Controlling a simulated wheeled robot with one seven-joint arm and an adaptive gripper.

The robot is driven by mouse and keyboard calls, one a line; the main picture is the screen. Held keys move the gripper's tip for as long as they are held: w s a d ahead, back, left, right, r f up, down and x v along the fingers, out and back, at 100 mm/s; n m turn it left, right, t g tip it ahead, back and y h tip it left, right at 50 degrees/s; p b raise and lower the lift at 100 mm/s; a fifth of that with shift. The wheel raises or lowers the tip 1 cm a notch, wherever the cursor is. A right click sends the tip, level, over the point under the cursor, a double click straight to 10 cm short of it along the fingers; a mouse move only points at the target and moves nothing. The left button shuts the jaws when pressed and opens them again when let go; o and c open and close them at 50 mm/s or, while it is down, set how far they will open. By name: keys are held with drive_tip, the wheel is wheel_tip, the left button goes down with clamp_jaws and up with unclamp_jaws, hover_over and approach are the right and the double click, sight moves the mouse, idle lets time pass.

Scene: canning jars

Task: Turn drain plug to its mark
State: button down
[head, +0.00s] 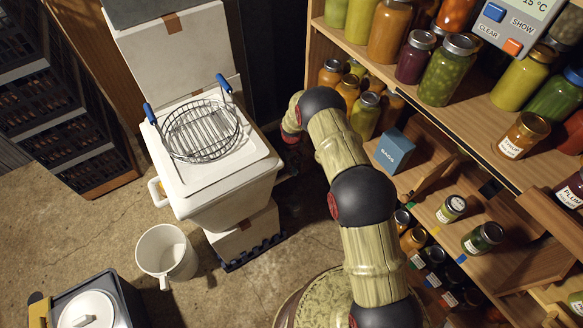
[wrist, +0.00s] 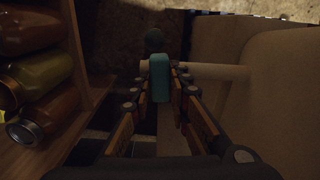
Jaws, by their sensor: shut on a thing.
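In the wrist view my gripper (wrist: 160,85) is shut on a teal block, which looks like the handle of the drain plug (wrist: 160,78). Behind the handle a pale pipe-like piece (wrist: 215,71) runs out from the large pale container (wrist: 285,95) at the right. A dark round end shows just beyond the handle. I cannot make out the mark in the dim light. In the head view the white container (head: 220,192) stands left of my arm. The plug and my fingers are not clearly visible there.
A wire basket (head: 201,131) with blue handles sits on the container. A white bucket (head: 167,254) stands on the floor in front. Shelves with jars (head: 445,75) and a blue box (head: 394,151) are close on my arm's right. Jars also lie left in the wrist view (wrist: 40,75).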

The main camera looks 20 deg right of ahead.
drive_tip(key=shift+w+m, duration=0.1)
drive_tip(key=shift+m, duration=0.5)
drive_tip(key=c, duration=1.7)
unclamp_jaws()
wheel_tip(320, 180, up, 12)
